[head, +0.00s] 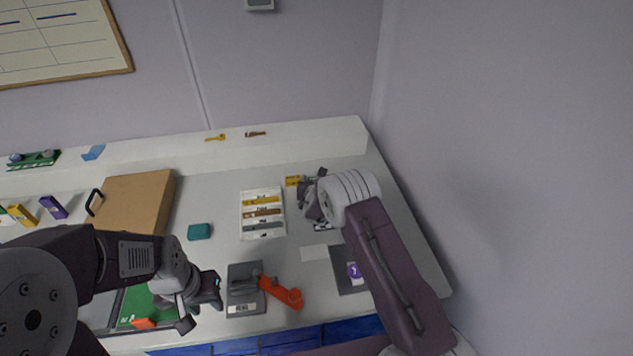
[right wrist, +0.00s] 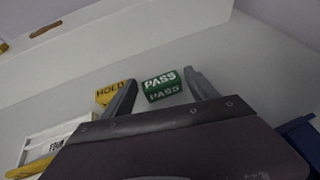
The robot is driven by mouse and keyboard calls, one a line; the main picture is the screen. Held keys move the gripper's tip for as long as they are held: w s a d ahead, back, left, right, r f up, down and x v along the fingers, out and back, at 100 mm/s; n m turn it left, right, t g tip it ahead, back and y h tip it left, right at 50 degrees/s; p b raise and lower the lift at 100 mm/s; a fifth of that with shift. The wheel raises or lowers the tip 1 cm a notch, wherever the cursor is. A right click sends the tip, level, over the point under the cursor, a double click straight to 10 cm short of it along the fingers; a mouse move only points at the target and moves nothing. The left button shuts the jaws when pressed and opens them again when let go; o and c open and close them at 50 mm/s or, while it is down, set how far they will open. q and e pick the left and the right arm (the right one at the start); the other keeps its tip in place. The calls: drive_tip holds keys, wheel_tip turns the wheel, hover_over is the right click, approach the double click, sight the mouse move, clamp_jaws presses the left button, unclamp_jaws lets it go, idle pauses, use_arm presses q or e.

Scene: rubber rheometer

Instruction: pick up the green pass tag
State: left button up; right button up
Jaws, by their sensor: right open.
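The green pass tag (right wrist: 162,86), a small green block with white "PASS" lettering, lies on the pale bench top in the right wrist view. My right gripper (right wrist: 160,78) is open, with the tag in the gap between its two fingers and no visible grip on it. In the head view my right gripper (head: 313,193) is over the back right of the bench and hides the tag. My left gripper (head: 202,305) is at the front of the bench, its fingers spread apart and empty.
A yellow hold tag (right wrist: 112,93) lies just left of the right gripper's left finger. A white tray (head: 247,233) with coloured strips, a teal block (head: 199,231) and a brown case (head: 145,190) are further left. An orange-handled tool (head: 283,291) lies at the front.

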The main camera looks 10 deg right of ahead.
sight(316, 178)
drive_tip(key=shift+x, duration=1.2)
drive_tip(key=shift+f, duration=0.15)
drive_tip(key=shift+s, duration=0.1)
drive_tip(key=shift+c, duration=0.2)
drive_tip(key=c, duration=1)
wheel_tip(316, 178, up, 10)
drive_tip(key=shift+r, duration=0.1)
drive_tip(key=shift+c, duration=0.2)
